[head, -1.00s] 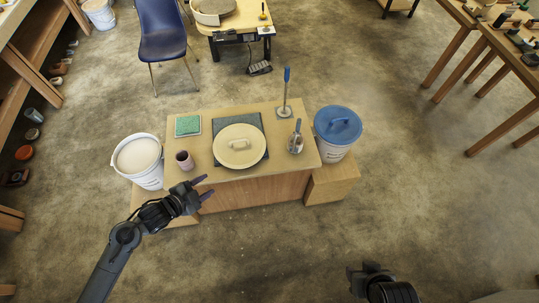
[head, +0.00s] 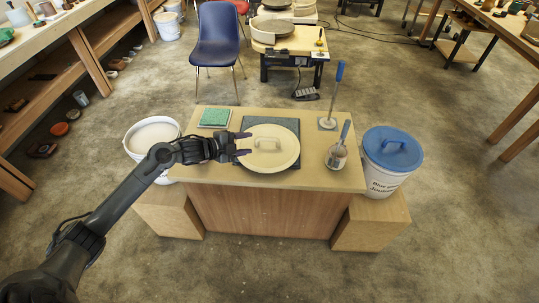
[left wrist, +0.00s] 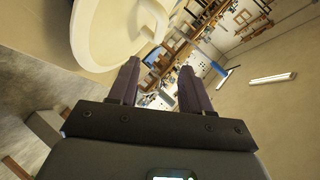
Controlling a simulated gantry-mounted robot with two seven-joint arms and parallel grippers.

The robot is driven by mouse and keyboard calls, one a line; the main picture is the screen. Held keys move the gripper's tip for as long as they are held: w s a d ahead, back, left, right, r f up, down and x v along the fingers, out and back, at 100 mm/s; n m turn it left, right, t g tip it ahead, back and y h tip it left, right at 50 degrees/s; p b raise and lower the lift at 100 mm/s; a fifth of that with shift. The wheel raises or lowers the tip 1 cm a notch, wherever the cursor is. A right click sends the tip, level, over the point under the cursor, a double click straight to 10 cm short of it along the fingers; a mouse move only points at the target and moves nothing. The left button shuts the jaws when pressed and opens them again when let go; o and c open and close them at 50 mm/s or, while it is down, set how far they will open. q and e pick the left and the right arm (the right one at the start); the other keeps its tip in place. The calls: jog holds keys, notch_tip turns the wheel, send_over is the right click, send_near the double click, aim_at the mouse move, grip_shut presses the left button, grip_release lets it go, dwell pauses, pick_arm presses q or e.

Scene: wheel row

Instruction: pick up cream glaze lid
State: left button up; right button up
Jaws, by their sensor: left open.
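The cream glaze lid (head: 278,150) is a round disc with a raised handle (head: 268,144). It lies on a dark grey mat (head: 287,122) on the wooden bench. My left gripper (head: 243,147) is open and empty at the lid's left edge, its fingertips close to the rim. I cannot tell whether they touch. In the left wrist view the lid (left wrist: 92,38) is at the upper left, with its handle (left wrist: 152,15) beyond the tip of the left finger. The space between the fingers (left wrist: 160,85) is empty. My right gripper is out of view.
A bucket of cream glaze (head: 152,134) stands left of the bench (head: 310,182), and a blue-lidded bucket (head: 390,160) stands right. A green sponge (head: 214,117), a blue-handled tool (head: 337,85) and a cup of tools (head: 336,158) are on the bench. My left arm hides the left part.

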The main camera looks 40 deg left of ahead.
aim_at(270, 140)
pick_arm(q)
jog(key=b+x, duration=0.2)
jog(key=x, duration=0.3)
jog(key=shift+w+d+f, duration=0.1)
jog(key=shift+w+f, duration=0.1)
jog(key=shift+w, duration=0.1)
jog(key=shift+w+d+f, duration=0.1)
jog(key=shift+w+f, duration=0.15)
jog(key=shift+w, duration=0.05)
jog(key=b+x, duration=0.2)
jog(key=x, duration=0.2)
jog(key=shift+b, duration=0.4)
jog(key=shift+w+f, duration=0.15)
jog(key=shift+w, duration=0.15)
jog(key=shift+s, duration=0.1)
grip_shut()
